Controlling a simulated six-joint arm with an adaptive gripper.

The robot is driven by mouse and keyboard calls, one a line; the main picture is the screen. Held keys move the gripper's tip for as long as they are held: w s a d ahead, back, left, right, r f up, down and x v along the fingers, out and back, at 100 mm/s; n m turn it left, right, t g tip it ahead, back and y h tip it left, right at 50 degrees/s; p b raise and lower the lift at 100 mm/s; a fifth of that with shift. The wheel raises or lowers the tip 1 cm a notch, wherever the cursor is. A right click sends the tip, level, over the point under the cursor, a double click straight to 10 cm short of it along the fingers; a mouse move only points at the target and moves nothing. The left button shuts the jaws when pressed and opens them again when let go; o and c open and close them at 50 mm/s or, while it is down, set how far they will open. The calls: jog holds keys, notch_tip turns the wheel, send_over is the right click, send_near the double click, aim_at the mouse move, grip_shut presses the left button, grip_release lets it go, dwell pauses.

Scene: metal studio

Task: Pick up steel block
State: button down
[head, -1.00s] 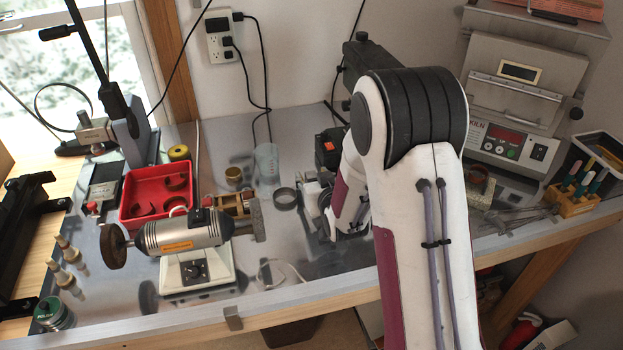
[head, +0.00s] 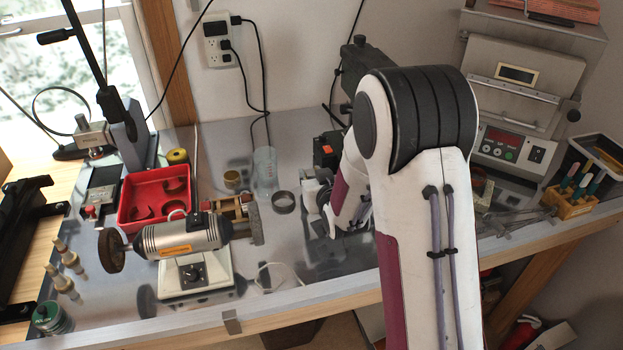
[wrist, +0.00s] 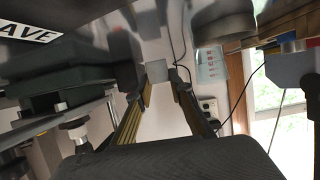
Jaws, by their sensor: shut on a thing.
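The steel block (wrist: 157,71) shows as a small grey piece in the wrist view, between the tips of my gripper's two fingers. My gripper (wrist: 162,84) is shut on it. In the head view my gripper (head: 320,192) is beside the dark ring on the metal bench, largely hidden by my own arm. I cannot make out the block in the head view. The block's height above the bench is hard to tell.
The metal bench (head: 262,308) holds a polishing motor (head: 181,236), a red tray (head: 130,217), a dark ring (head: 283,202) and a clear beaker (head: 265,168) left of my gripper. A kiln (head: 510,145) stands at the right. The bench's front edge is close.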

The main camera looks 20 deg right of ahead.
aim_at(311, 176)
jog(key=shift+r, duration=4.15)
